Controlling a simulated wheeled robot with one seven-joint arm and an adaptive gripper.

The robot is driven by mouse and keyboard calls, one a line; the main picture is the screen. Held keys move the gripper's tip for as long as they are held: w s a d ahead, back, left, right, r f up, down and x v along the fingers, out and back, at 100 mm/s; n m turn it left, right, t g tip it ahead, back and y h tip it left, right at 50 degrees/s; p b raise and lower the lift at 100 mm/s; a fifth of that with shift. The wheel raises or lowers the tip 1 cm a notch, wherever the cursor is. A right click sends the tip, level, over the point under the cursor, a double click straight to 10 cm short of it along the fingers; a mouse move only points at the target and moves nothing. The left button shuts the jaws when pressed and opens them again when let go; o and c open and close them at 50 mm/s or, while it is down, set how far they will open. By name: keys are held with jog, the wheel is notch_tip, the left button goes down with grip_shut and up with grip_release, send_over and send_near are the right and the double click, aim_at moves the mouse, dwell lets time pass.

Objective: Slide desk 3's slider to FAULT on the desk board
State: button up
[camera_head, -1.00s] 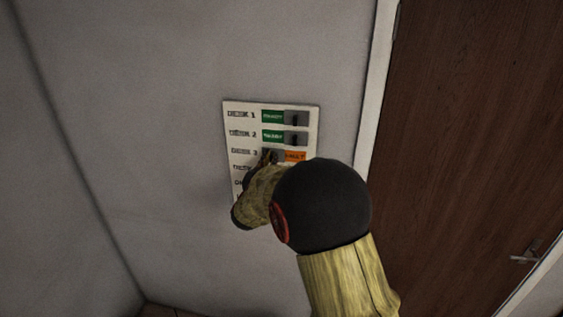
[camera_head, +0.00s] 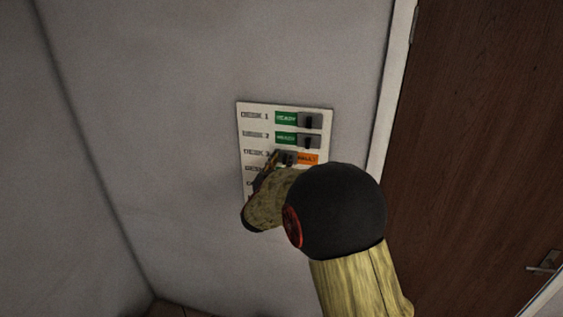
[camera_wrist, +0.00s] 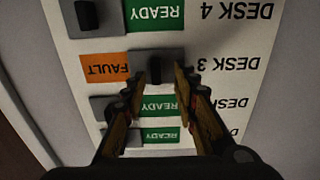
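The white desk board (camera_head: 253,108) is on the wall. Its desk 3 row shows an orange FAULT label (camera_head: 307,158), with the grey slider (camera_head: 288,157) left of it, over the place where other rows show green READY. In the upside-down wrist view the orange label (camera_wrist: 103,67) is left of the slider's dark knob (camera_wrist: 154,68). My gripper (camera_wrist: 157,80) is open, its two fingers apart, with the knob in line with the gap. Whether they touch it, I cannot tell. In the head view my gripper (camera_head: 270,165) and wrist hide the lower rows.
Sliders for desk 1 (camera_head: 309,121) and desk 2 (camera_head: 309,140) sit right of green READY labels. The desk 4 slider knob (camera_wrist: 87,14) is close by in the wrist view. A brown door (camera_head: 475,130) with a handle is to the right.

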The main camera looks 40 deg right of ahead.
jog(key=v, duration=1.1)
jog(key=shift+s+a, duration=0.2)
jog(key=shift+a, duration=0.05)
